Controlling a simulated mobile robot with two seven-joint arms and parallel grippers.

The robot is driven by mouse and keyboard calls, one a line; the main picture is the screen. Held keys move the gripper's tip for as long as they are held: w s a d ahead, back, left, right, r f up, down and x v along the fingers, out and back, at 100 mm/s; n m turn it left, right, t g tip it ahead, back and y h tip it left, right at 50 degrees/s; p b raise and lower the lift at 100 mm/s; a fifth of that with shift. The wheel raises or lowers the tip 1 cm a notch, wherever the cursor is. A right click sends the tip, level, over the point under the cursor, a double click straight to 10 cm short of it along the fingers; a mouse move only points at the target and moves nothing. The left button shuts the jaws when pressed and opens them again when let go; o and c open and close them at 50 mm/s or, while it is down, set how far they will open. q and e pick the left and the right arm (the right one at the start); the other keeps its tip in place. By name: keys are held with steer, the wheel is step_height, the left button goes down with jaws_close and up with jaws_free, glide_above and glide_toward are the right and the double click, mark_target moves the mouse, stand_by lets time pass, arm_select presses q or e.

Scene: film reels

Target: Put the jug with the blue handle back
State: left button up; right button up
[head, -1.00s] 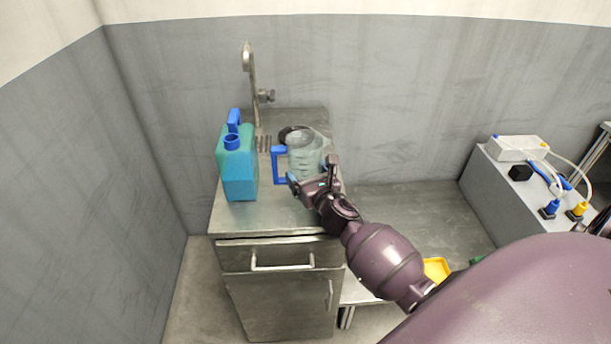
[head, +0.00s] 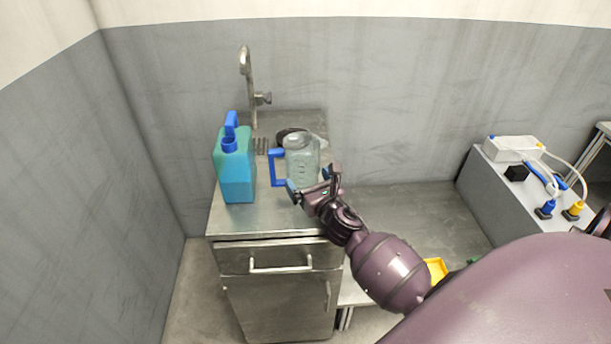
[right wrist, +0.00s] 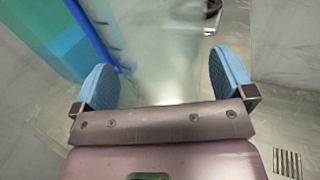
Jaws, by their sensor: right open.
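The clear jug (head: 302,158) with its blue handle (head: 275,168) on the left side stands upright on the steel sink cabinet (head: 240,222). My right gripper (head: 314,183) is open at the jug's near side, its blue-tipped fingers spread. In the right wrist view the clear jug (right wrist: 165,45) shows beyond the open fingers, with a blue strip of its handle at the left. I cannot tell whether the fingers touch the jug. My left gripper is not in view.
A teal-blue canister (head: 238,175) stands just left of the jug. A tap (head: 249,85) rises behind, and a dark round item (head: 288,134) lies behind the jug. The front of the cabinet top is clear. A grey unit (head: 503,185) with cables stands at the right.

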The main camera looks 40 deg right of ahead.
steer(key=s, duration=0.3)
steer(key=s+a, duration=0.1)
steer(key=s, duration=0.5)
steer(key=shift+s+a, duration=0.2)
steer(key=shift+a, duration=0.05)
steer(key=shift+s+d+m+h, duration=0.2)
steer(key=shift+m+h, duration=0.1)
steer(key=shift+m, duration=0.4)
steer(key=s+f+m+g+h, duration=0.15)
steer(key=s+m+g, duration=0.35)
steer(key=m, duration=0.5)
steer(key=s+f+m+g+h, duration=0.1)
steer(key=s+f+m+g, duration=0.25)
steer(key=s+m, duration=0.6)
steer(key=s+a+m+g+y, duration=0.5)
steer(key=s+a+m+g, duration=0.3)
steer(key=s+m, duration=0.4)
steer(key=w+f+t, duration=0.8)
steer(key=w+t, duration=0.1)
steer(key=shift+a+f+t+y, duration=0.35)
steer(key=shift+a, duration=0.05)
